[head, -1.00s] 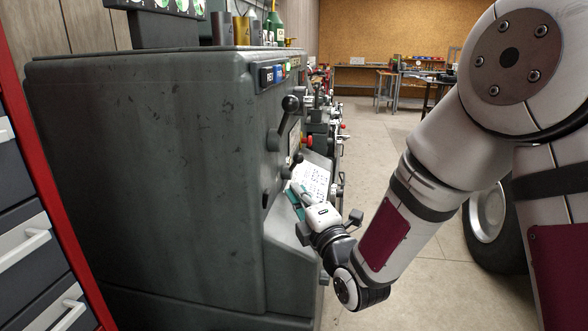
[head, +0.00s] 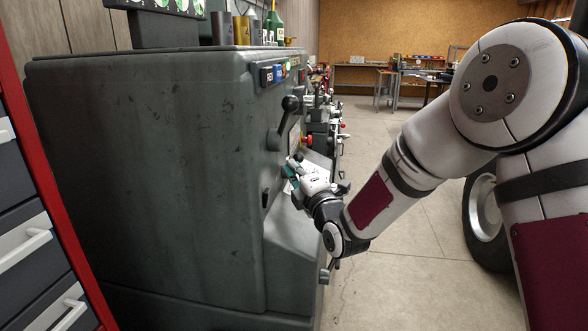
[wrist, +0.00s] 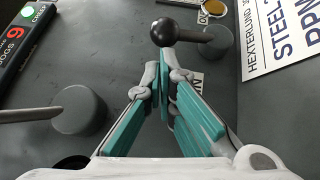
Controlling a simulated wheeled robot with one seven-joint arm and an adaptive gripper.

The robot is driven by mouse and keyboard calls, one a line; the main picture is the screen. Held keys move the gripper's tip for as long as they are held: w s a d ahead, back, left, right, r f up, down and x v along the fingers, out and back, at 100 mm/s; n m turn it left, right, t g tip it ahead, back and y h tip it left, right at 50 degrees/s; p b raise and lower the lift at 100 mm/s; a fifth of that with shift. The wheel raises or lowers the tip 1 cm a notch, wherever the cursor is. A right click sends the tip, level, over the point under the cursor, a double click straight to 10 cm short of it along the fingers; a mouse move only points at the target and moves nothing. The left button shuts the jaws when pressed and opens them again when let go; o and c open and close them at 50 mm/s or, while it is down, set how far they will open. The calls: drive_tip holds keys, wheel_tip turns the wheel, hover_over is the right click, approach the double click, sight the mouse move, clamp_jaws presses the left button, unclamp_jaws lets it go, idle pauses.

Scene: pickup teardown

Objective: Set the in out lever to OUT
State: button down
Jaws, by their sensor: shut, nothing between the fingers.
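In the wrist view a short lever with a black ball knob (wrist: 163,32) and a round grey hub (wrist: 215,42) sits just beyond my fingertips. A small plate (wrist: 197,80) beside the fingers is partly hidden and shows letters like "IN", so this looks like the in out lever. My gripper (wrist: 164,72) is shut and empty, its teal fingers pointing at the ball; whether they touch it I cannot tell. In the head view my gripper (head: 291,170) is at the front face of the grey machine (head: 150,170), hiding the small lever there.
A larger lever (head: 290,103) stands above my gripper on the machine. In the wrist view another hub (wrist: 78,110) with a rod is at left, near a black "JOGS" panel (wrist: 22,45). A white chart (wrist: 280,35) is at right. Open floor (head: 400,270) lies right of the machine.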

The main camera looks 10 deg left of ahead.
drive_tip(key=shift+r, duration=0.1)
drive_tip(key=shift+w+r+h+p, duration=0.15)
drive_tip(key=shift+r+h+p, duration=0.05)
drive_tip(key=shift+h+p, duration=0.1)
